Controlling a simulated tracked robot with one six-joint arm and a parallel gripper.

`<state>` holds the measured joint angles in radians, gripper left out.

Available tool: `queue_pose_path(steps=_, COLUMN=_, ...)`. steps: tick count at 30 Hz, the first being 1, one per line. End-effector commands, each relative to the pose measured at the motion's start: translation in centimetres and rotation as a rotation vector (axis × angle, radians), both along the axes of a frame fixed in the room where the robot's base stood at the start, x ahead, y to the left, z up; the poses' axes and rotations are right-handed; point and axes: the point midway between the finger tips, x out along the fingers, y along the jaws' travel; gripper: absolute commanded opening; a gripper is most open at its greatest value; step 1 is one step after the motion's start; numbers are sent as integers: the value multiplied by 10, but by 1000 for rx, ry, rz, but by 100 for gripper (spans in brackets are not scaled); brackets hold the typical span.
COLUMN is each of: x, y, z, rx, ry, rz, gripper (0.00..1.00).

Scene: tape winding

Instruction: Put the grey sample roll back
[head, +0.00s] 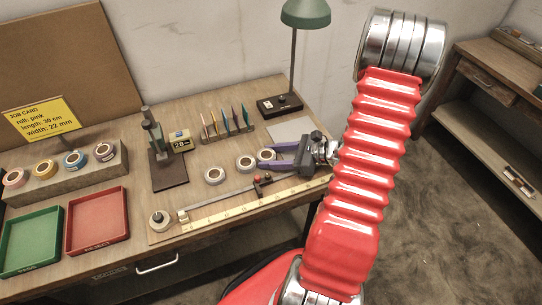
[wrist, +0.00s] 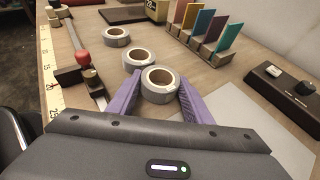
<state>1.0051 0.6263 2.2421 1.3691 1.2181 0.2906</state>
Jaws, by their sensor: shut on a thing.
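My gripper (head: 267,158) is at the right of the workbench, with its purple fingers pointing left. In the wrist view, the fingers stand on both sides of a grey roll (wrist: 163,77) with a tan core, and they are shut on it. The same roll (head: 266,155) is partly hidden by the fingers in the head view. Its clearance from the bench is hard to tell. Two similar grey rolls lie to its left: a nearer one (head: 245,163) and a farther one (head: 214,175). They also show in the wrist view, nearer (wrist: 138,60) and farther (wrist: 116,37).
A rail with a red-knobbed slider (head: 257,182) and a yellow ruler (head: 230,208) run along the front. Coloured cards stand in a rack (head: 228,137) behind. A holder (head: 70,172) bears several rolls. Green (head: 31,240) and red (head: 98,220) trays are empty. A lamp (head: 293,60) stands behind.

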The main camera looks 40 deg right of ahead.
Motion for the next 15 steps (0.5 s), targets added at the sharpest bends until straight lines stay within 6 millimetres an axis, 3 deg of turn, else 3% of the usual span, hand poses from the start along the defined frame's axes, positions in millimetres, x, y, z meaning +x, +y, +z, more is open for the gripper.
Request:
queue_pose_path(steps=9, x=0, y=0, z=-2, rx=0, ry=0, rz=0, gripper=21)
queue_pose_path(steps=10, x=0, y=0, z=-1, rx=-1, ry=-1, rz=-1, gripper=48)
queue_pose_path(steps=15, x=0, y=0, z=-1, rx=0, ry=0, rz=-1, gripper=60)
